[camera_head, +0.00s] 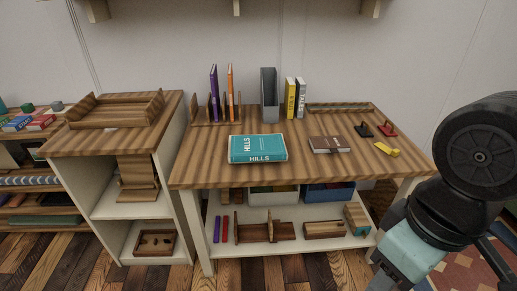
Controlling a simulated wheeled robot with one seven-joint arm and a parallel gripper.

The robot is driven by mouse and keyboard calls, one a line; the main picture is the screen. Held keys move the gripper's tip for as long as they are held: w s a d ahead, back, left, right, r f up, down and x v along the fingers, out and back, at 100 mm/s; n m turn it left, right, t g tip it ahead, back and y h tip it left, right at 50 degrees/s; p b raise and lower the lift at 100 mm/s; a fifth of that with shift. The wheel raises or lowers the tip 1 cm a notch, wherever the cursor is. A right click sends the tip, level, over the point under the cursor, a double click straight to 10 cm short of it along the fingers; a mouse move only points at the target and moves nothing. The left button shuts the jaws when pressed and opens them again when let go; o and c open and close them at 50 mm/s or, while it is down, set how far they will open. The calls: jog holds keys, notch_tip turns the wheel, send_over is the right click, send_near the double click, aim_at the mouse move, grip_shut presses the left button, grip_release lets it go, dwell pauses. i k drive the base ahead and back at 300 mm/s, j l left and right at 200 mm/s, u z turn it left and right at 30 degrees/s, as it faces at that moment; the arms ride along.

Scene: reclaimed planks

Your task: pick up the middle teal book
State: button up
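A teal book (258,148) lies flat on the wooden top of the desk (206,170), near its front edge and left of its middle. White lettering reading HILLS shows on its cover and on the spine, which faces me. It is the only clearly teal book I see on the desk top. Nothing rests on it, and nothing touches its sides. Parts of my arm fill the right edge of the view, but my gripper's fingers do not show.
A purple book (214,93) and an orange book (230,92) stand in a wooden rack behind. A grey holder (269,94) and a yellow book (290,97) stand at the back.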

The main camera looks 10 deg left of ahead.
aim_at(270, 147)
jog(key=i+j, duration=0.4)
jog(key=i, duration=0.15)
jog(key=i+j, duration=0.4)
jog(key=i, duration=0.2)
jog(key=i+j, duration=0.4)
jog(key=i, duration=0.15)
